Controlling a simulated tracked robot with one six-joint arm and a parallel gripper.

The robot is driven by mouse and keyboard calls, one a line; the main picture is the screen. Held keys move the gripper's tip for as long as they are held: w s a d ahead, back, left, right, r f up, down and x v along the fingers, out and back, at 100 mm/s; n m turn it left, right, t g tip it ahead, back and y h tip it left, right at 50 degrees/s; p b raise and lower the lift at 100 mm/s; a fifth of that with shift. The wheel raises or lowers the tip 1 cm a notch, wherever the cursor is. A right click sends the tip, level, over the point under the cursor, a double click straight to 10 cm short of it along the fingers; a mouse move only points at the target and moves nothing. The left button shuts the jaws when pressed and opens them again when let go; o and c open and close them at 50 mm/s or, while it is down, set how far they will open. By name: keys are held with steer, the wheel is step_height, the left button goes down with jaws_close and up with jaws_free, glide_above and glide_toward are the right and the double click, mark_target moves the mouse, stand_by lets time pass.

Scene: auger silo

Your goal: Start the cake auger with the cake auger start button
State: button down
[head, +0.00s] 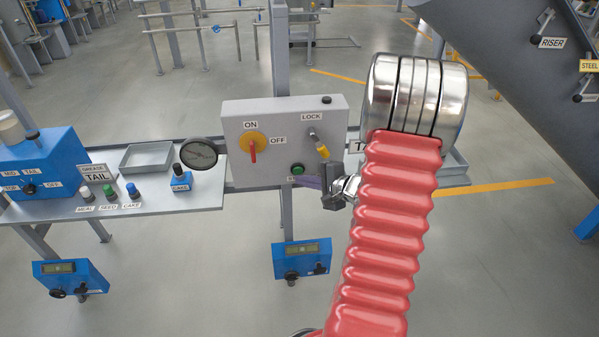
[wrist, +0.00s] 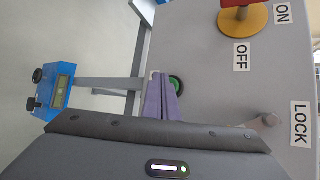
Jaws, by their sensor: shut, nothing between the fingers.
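The green button (head: 297,169) is low on the front of a grey control box (head: 235,165). A label below it is mostly hidden by my fingers, so I cannot read which button it is. My gripper (head: 303,182) is shut and empty, with purple fingers just below and right of the button in the head view. In the wrist view, the fingertips (wrist: 158,80) are beside the green button (wrist: 176,84) and cover part of its edge. I cannot tell whether they touch it.
The box also carries a red handle on a yellow disc (head: 261,141) marked ON and OFF, pointing down, and a LOCK fitting (head: 312,132) with a yellow piece hanging. Blue meter boxes (head: 301,261) stand below.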

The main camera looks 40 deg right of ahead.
steer(key=shift+w, duration=0.1)
steer(key=shift+w+d, duration=0.25)
steer(key=shift+w, duration=0.05)
steer(key=shift+w+d, duration=0.25)
steer(key=shift+w, duration=0.15)
stand_by(1.1)
steer(key=shift+s, duration=0.1)
steer(key=shift+s+a, duration=0.5)
steer(key=shift+s, duration=0.15)
stand_by(0.4)
steer(key=s+a, duration=0.1)
steer(key=s, duration=0.1)
steer(key=s+a, duration=0.2)
stand_by(0.5)
steer(key=shift+d, duration=0.1)
stand_by(0.7)
